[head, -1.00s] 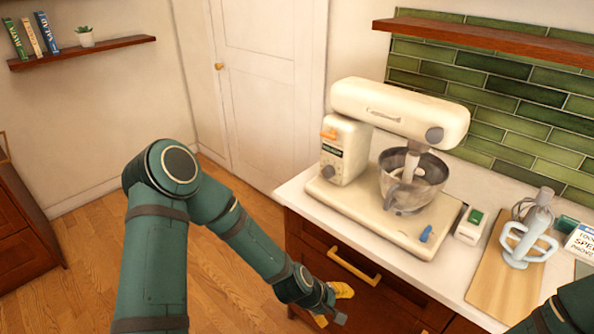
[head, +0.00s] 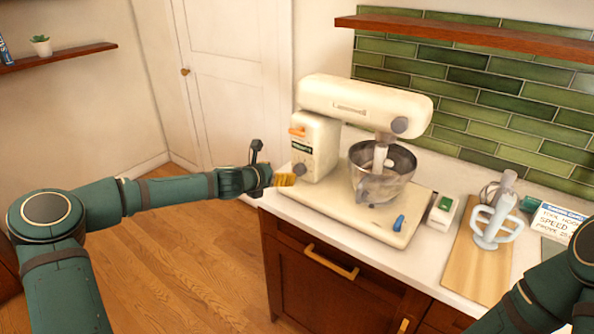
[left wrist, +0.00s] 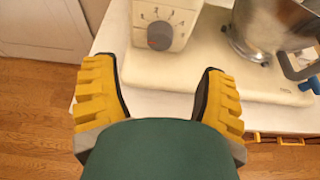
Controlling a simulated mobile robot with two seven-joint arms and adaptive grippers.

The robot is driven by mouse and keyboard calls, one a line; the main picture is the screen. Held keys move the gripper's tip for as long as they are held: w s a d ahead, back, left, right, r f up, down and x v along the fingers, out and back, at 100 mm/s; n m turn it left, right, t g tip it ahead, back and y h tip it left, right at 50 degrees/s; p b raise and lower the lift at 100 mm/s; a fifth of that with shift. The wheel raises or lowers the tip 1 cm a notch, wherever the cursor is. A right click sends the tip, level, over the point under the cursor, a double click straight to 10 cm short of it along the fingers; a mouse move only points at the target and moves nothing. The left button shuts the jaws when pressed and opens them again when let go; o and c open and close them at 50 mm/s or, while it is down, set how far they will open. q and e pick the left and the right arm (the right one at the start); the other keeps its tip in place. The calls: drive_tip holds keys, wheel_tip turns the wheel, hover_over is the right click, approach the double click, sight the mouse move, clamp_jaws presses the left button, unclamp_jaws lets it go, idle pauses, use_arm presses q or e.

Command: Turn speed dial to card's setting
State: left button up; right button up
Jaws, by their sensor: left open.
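The cream stand mixer (head: 365,103) stands on the counter. Its speed dial (head: 299,170) is a small grey knob low on the mixer's column; in the left wrist view the dial (left wrist: 160,36) shows a reddish mark and printed numbers around it. My left gripper (head: 284,180) is open and empty, just left of and below the dial. In the left wrist view its yellow fingers (left wrist: 160,95) stand apart, with the dial beyond them and not touched. The card (head: 557,222) stands at the right; a "SPEED" line shows, but its number is unclear. My right gripper is out of view.
The steel bowl (head: 381,180) sits under the mixer head. A blue lever (head: 399,222) is on the mixer's base. A green-buttoned box (head: 441,212), a wooden board (head: 470,265) and a pale blue attachment (head: 497,222) are to the right. The floor at left is clear.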

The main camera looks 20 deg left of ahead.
sight(297, 170)
use_arm(q)
drive_tip(key=x, duration=1)
drive_tip(key=shift+f+p, duration=0.1)
drive_tip(key=shift+p, duration=0.25)
drive_tip(key=c, duration=1.2)
